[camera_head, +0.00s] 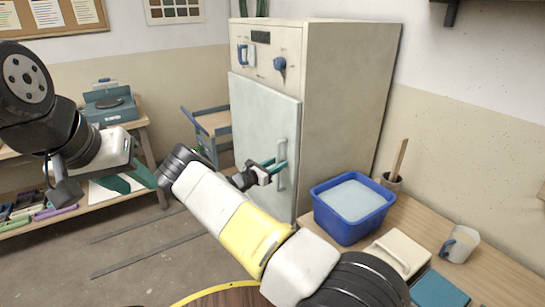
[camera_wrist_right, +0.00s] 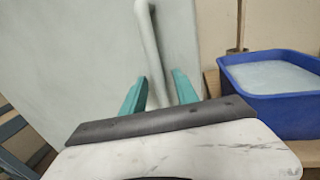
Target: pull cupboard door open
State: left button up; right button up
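The cupboard (camera_head: 345,110) is a tall beige cabinet with a pale grey-green door (camera_head: 258,125) on its front, which looks shut. A pale vertical bar handle (camera_head: 282,168) is near the door's right edge; it also shows in the right wrist view (camera_wrist_right: 153,50). My right gripper (camera_head: 273,167) is at the handle. In the right wrist view its teal fingers (camera_wrist_right: 158,92) stand one on each side of the handle's lower part, with gaps visible, so it looks open around it. My left gripper (camera_head: 130,181) is at the left, empty, its teal fingers apart, away from the cupboard.
A blue tub (camera_head: 352,208) of pale liquid stands on the wooden table (camera_head: 480,255) right of the door; it is close to my right gripper in the wrist view. A mug (camera_head: 459,244) is further right. A blue-framed cart (camera_head: 210,125) stands left of the cupboard. Floor before the door is open.

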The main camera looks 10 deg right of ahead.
jog(key=shift+w+d, duration=0.1)
jog(key=shift+d, duration=0.05)
grip_shut()
dwell(1.4)
